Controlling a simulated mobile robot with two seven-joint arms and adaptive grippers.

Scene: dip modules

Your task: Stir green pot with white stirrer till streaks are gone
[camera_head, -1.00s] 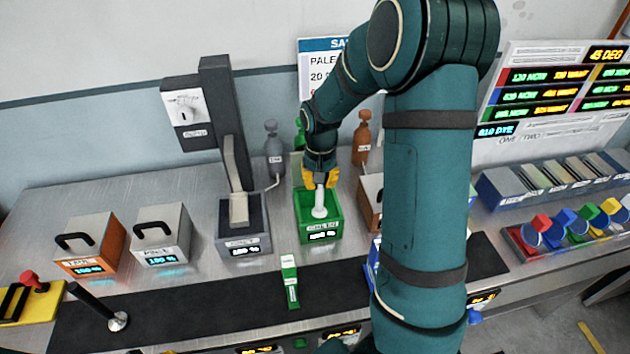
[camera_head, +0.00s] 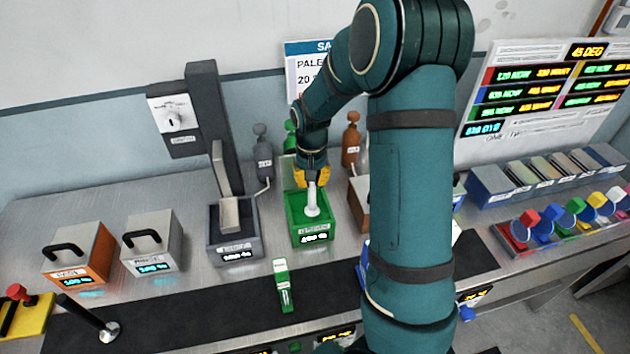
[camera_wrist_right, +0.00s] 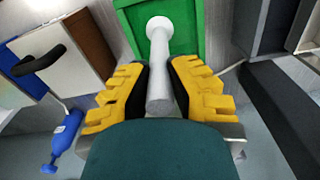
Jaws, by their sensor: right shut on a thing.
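The green pot (camera_head: 311,233) is a square open box on the counter, with a lit display on its front. My right gripper (camera_head: 312,178) is above the pot, its yellow fingers shut on the white stirrer (camera_head: 312,204). The stirrer points down into the pot, its rounded end inside the walls. The right wrist view shows the stirrer (camera_wrist_right: 160,75) between the yellow fingers (camera_wrist_right: 160,95) and its round end over the green pot (camera_wrist_right: 190,14). Any streaks in the pot are too small to tell. My left gripper is not in view.
A grey pot (camera_head: 234,246) with a tall post stands left of the green pot. Orange (camera_head: 75,258) and silver (camera_head: 152,244) lidded boxes stand further left. A green strip (camera_head: 283,287) lies on the dark mat in front. A blue bottle (camera_wrist_right: 67,135) shows in the wrist view.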

